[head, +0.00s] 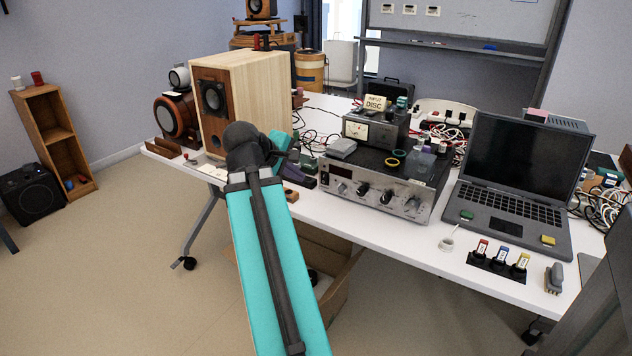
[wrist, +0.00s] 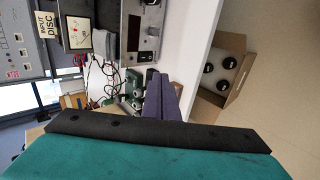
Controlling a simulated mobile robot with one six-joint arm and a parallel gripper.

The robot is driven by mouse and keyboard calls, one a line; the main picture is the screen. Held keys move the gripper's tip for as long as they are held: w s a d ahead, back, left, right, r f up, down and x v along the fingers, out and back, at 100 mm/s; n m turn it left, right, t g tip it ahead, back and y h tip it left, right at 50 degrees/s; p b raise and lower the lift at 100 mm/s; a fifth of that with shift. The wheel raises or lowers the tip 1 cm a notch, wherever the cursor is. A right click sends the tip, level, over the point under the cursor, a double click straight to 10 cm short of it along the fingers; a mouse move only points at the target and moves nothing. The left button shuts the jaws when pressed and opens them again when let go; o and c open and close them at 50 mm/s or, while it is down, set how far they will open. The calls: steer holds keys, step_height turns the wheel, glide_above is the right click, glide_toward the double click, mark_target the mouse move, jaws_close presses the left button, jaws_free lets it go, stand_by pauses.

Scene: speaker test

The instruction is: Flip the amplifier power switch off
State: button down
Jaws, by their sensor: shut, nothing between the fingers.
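The amplifier (head: 378,192) is a dark box with a silver front panel carrying several knobs, standing near the front edge of the white table. Its front panel also shows, turned sideways, at the top of the wrist view (wrist: 143,38). I cannot make out for certain which small control is the power switch or how it is set. My gripper (wrist: 160,84) is shut and empty, its dark purple fingers together. It is just beyond the left end of the amplifier's panel, apart from it. In the head view my teal arm hides part of it.
A wooden speaker (head: 268,98) stands to the left. An open laptop (head: 517,165) stands on the right. A meter unit (head: 375,130) sits on the amplifier. An open cardboard box (wrist: 225,67) with three dark round things is below the table edge. Cables lie behind.

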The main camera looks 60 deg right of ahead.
steer(key=shift+f, duration=0.1)
stand_by(0.3)
steer(key=p, duration=0.5)
glide_toward(322, 183)
steer(key=shift+s+a+f, duration=0.15)
steer(key=shift+a+f, duration=0.5)
steer(key=shift+f, duration=0.05)
steer(key=shift+d+f, duration=0.1)
steer(key=shift+d+p, duration=0.1)
steer(key=shift+p, duration=0.2)
steer(key=p+x, duration=0.2)
steer(key=p, duration=0.1)
steer(key=shift+p, duration=0.3)
steer(key=shift+d+f, duration=0.2)
steer(key=shift+d, duration=0.7)
steer(key=shift+d+f, duration=0.2)
steer(key=shift+d, duration=0.7)
